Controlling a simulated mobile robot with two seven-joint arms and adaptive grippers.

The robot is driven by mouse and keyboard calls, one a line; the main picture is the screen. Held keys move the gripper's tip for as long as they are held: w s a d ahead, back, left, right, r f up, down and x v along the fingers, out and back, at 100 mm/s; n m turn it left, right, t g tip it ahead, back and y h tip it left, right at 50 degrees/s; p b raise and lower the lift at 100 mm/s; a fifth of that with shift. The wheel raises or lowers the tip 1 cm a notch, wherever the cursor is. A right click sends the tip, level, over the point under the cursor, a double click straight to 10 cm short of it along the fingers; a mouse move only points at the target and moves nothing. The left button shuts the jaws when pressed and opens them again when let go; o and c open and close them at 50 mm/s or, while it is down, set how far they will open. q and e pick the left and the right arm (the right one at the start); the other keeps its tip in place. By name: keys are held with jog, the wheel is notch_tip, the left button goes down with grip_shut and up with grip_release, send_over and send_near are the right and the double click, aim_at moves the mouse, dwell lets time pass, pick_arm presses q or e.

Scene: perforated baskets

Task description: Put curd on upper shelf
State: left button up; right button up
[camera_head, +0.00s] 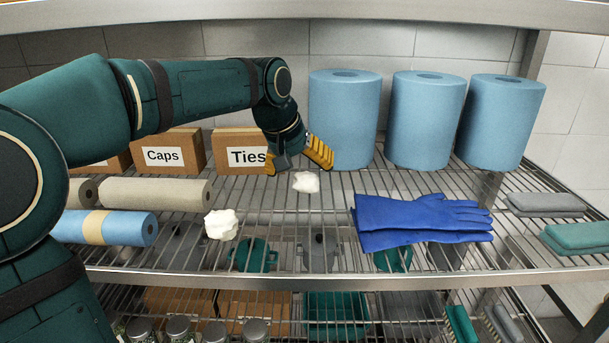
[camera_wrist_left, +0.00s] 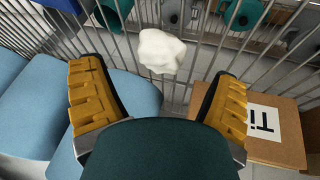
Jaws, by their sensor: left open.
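Two white lumps of curd lie on the upper wire shelf (camera_head: 270,197). One curd lump (camera_head: 221,224) is nearer the front, left of centre. The other curd lump (camera_head: 306,182) is farther back, just below my left gripper (camera_head: 297,162). My right gripper is not in view.
"Caps" (camera_head: 164,156) and "Ties" (camera_head: 242,156) boxes and blue rolls (camera_head: 344,120) line the back. Blue gloves (camera_head: 420,220) lie right of centre, folded cloths (camera_head: 545,204) farther right. Rolls (camera_head: 155,191) lie at left. A lower shelf holds jars (camera_head: 180,330) and boxes.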

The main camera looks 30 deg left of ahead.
aim_at(304, 174)
pick_arm(q)
jog(key=shift+v, duration=1.6)
